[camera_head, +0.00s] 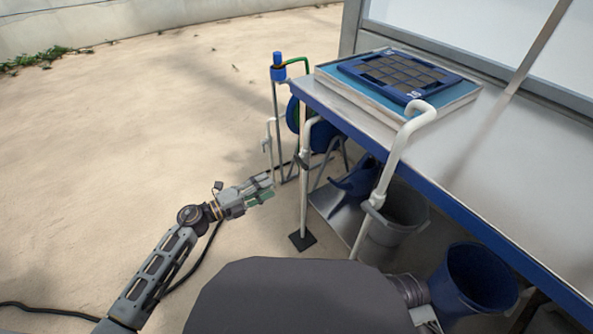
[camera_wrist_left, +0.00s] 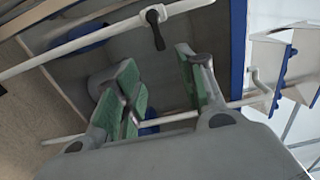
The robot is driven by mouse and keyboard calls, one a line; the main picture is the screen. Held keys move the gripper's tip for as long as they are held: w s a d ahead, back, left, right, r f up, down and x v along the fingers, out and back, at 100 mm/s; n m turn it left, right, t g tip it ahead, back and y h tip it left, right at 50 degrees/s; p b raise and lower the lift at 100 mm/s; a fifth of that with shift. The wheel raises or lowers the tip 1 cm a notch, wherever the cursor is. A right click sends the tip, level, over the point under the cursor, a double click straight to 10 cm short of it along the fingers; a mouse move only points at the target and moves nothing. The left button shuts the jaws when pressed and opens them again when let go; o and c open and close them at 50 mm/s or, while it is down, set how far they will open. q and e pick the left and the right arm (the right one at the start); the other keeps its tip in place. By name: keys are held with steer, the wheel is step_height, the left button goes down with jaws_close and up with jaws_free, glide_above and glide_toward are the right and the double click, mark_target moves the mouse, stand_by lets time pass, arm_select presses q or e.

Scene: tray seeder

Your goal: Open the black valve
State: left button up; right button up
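The black valve (camera_head: 303,158) is a small dark lever on a thin white pipe (camera_head: 305,195) beside the near left corner of the table. A black lever on a white pipe (camera_wrist_left: 155,30) also shows at the top of the left wrist view, beyond the fingers. My left gripper (camera_head: 266,188) is low and to the left of that pipe, apart from the valve. Its green-padded fingers (camera_wrist_left: 162,88) are spread with nothing between them. My right gripper is not visible; only part of my right arm shows at the bottom.
A metal table (camera_head: 420,150) with a blue edge carries a seed tray (camera_head: 400,73). A thicker white pipe (camera_head: 396,150) rises at its front. A grey bucket (camera_head: 405,218) and a blue bucket (camera_head: 478,280) stand below. Open sandy floor lies left.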

mark_target(303, 168)
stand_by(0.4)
arm_select(q)
steer(key=b+x, duration=0.2)
steer(key=x, duration=1)
steer(key=shift+d+b, duration=0.1)
steer(key=shift+b, duration=0.25)
steer(key=shift+w+d, duration=0.25)
steer(key=shift+d, duration=0.05)
steer(key=shift+w+d, duration=0.25)
steer(key=shift+d, duration=0.1)
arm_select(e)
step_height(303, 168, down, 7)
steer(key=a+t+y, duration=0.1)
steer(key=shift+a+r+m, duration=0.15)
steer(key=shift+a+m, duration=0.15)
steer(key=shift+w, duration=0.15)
arm_select(q)
jaws_close()
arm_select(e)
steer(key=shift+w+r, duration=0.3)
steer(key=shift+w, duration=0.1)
